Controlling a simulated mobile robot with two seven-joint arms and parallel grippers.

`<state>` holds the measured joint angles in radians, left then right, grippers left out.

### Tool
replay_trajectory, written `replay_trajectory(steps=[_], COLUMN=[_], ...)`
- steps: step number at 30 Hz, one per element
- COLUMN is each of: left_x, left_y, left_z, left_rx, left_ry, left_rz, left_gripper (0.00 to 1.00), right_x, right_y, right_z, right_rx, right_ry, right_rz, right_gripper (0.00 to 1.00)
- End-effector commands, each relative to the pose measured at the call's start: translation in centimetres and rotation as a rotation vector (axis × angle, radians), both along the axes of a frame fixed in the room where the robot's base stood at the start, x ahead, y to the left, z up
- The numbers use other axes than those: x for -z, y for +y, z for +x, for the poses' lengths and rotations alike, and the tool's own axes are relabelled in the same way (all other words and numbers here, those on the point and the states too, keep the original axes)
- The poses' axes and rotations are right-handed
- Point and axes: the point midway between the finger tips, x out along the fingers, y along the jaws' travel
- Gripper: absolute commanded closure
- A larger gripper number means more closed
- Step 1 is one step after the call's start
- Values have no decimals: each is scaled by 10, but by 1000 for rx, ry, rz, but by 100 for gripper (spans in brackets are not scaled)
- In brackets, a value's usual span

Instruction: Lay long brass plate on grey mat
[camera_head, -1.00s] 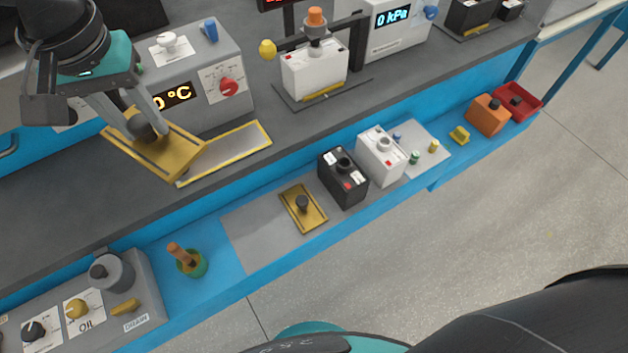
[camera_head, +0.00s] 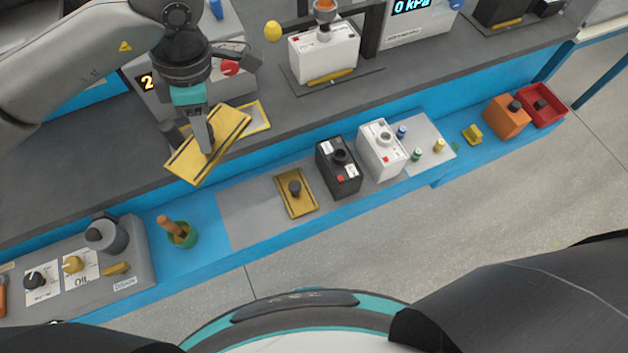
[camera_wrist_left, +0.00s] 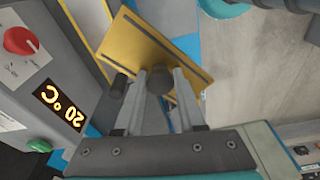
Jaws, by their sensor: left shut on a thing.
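My left gripper (camera_head: 210,150) is shut on a dark knob of the long brass plate (camera_head: 228,128), which has dark stripes along its edges. It holds the plate tilted in the picture, above the dark bench's front edge. In the left wrist view the fingers (camera_wrist_left: 160,85) grip the knob and the plate (camera_wrist_left: 140,40) extends beyond them. A second dark post shows beside the held knob. The grey mat (camera_head: 245,205) lies on the lower blue shelf, below and right of the plate in the head view. My right gripper is out of view.
A shorter brass plate with a knob (camera_head: 309,205) lies on the mat. A black battery (camera_head: 345,178) and a white battery (camera_head: 385,160) stand to its right. A green cup (camera_head: 183,238) stands left of the mat. The mat's left part is bare.

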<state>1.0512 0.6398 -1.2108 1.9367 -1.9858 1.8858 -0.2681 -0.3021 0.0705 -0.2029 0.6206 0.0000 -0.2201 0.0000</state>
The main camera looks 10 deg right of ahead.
Motion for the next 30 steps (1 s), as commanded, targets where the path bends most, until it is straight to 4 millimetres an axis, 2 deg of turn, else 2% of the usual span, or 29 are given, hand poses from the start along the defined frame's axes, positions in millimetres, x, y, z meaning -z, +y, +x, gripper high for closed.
replay_trajectory(steps=[9,15,25,28,30], left_x=[33,46,54,68,84], left_y=[-10,-13,-14,-15,-14], left_z=[-18,-26,-29,-30,-30], left_rx=[-617,-861,-947,-946,-945], left_ry=[5,2,-1,3,3], left_rz=[-1,-1,-1,1,3], left_gripper=[100,100,100,100,100], right_x=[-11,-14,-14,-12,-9], right_y=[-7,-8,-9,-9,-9], right_z=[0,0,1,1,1], right_rx=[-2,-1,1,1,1], right_ry=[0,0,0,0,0], right_rz=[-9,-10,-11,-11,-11], right_gripper=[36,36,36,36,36])
